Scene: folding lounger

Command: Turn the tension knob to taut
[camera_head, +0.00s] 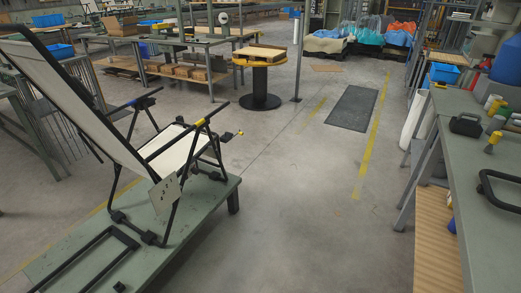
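A folding lounger (120,130) with a white fabric back and black tube frame stands on a low green platform (228,186) at the left. Its backrest is raised and leans to the upper left. A pale plate with dark marks (164,191) hangs at the near side. My gripper is not in view.
A green workbench (470,220) along the right holds a black case (466,125), a yellow-topped tool (491,143) and several containers. A round yellow-topped stand (260,58) is behind. The grey floor between lounger and workbench is clear, with a dark mat (352,107) farther back.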

